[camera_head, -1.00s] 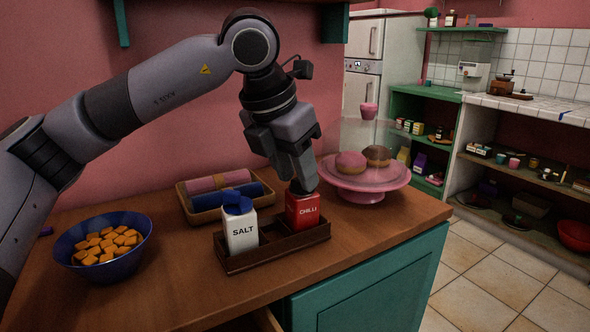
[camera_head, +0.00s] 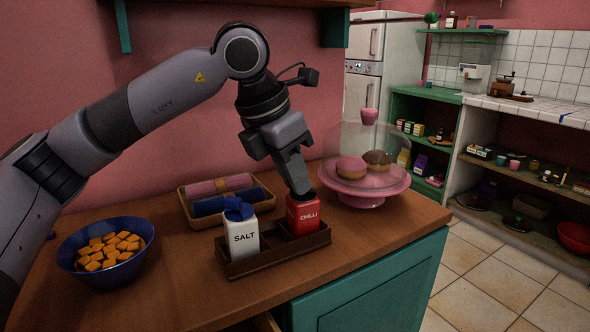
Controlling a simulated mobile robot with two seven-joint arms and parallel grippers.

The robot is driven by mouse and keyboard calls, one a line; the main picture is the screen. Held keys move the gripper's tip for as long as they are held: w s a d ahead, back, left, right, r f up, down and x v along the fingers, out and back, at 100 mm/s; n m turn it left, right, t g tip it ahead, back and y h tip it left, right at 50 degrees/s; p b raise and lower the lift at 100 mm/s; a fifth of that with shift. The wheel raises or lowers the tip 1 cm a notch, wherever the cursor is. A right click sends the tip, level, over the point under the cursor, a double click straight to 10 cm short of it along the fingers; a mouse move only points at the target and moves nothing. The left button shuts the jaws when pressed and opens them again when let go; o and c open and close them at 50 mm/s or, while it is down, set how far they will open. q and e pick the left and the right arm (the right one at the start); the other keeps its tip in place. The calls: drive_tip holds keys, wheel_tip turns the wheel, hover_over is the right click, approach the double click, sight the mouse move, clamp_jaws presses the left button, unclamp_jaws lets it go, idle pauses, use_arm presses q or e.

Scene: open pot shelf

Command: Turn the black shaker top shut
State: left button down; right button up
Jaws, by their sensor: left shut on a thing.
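The red chilli shaker (camera_head: 303,214) stands in the right part of a dark wooden caddy (camera_head: 275,262). Its black top (camera_head: 297,197) shows only as a dark edge, mostly covered by my left gripper (camera_head: 301,188). My left gripper comes down from above, tilted, and is shut on the black top. How far the top is turned cannot be seen. The white salt shaker (camera_head: 242,240) with a blue top (camera_head: 238,209) stands in the left part of the caddy. My right gripper is not in view.
A blue bowl of orange cubes (camera_head: 65,245) stands at the left. A tray with rolled cloths (camera_head: 200,222) lies behind the caddy. A pink cake stand (camera_head: 367,188) with a clear dome is close to the right. The counter's front is clear.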

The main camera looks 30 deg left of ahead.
use_arm(q)
drive_tip(key=shift+w+a+r+m+h+p, duration=0.15)
drive_tip(key=shift+m+h+p, duration=0.25)
drive_tip(key=shift+m, duration=0.5)
drive_tip(key=shift+m+g+p, duration=0.4)
drive_tip(key=shift+m, duration=0.1)
drive_tip(key=m+p, duration=0.1)
drive_tip(key=m+g+h+p, duration=0.1)
drive_tip(key=m, duration=0.1)
drive_tip(key=m+p, duration=0.2)
drive_tip(key=shift+w+a, duration=0.25)
drive_tip(key=shift+w, duration=0.05)
drive_tip(key=shift+w+m+g+h+p, duration=0.15)
drive_tip(key=shift+m+g+h+p, duration=0.25)
drive_tip(key=shift+m+g+p, duration=0.75)
use_arm(e)
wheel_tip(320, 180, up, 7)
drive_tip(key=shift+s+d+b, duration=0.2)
drive_tip(key=shift+b, duration=0.1)
use_arm(q)
drive_tip(key=shift+f+m+t, duration=0.2)
drive_tip(key=shift+m+t, duration=0.15)
drive_tip(key=shift+m, duration=0.1)
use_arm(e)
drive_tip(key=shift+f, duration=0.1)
use_arm(q)
drive_tip(key=c, duration=1.1)
unclamp_jaws()
drive_tip(key=shift+c, duration=0.2)
